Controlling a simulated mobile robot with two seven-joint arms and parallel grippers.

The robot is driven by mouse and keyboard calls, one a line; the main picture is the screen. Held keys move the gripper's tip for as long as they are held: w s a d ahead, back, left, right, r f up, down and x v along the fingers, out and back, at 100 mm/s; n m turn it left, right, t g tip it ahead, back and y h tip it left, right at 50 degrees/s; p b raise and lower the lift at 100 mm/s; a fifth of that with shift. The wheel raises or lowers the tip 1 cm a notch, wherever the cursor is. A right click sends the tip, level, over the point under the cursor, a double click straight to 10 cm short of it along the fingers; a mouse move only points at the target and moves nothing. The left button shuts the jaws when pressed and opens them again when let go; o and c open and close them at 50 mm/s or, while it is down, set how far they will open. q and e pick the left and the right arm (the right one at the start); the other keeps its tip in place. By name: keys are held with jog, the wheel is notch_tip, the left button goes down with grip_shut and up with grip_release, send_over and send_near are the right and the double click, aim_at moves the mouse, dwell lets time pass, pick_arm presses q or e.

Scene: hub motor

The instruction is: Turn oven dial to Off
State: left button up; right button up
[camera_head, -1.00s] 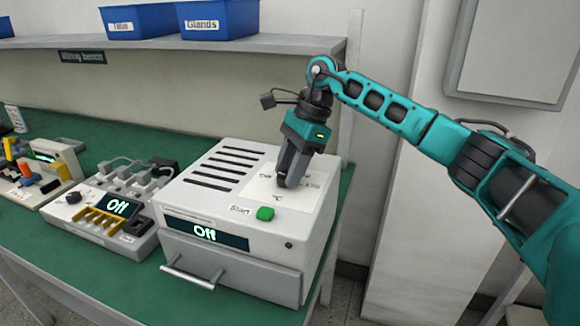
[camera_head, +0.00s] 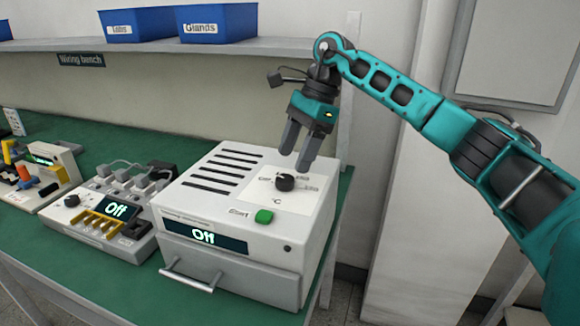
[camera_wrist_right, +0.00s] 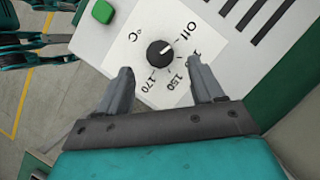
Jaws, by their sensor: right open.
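The white oven (camera_head: 230,225) stands on the green bench with vents on top and a display that reads Off. Its black dial (camera_head: 285,182) sits on a pale scale panel on the top right. In the right wrist view the dial (camera_wrist_right: 160,54) shows beside the marks Off, 150 and 170, and its white pointer line is toward the Off side. My right gripper (camera_head: 296,160) is open and empty, above and behind the dial, apart from it. Its two fingers (camera_wrist_right: 160,88) also show in the right wrist view.
A green Start button (camera_head: 264,216) is on the oven's top, close to the dial. A drawer handle (camera_head: 190,277) sticks out at the front. A shelf with blue bins (camera_head: 217,23) is behind.

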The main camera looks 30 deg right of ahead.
jog(key=v, duration=0.8)
jog(key=shift+r, duration=0.2)
jog(key=shift+s+d+f, duration=0.1)
jog(key=shift+s, duration=0.05)
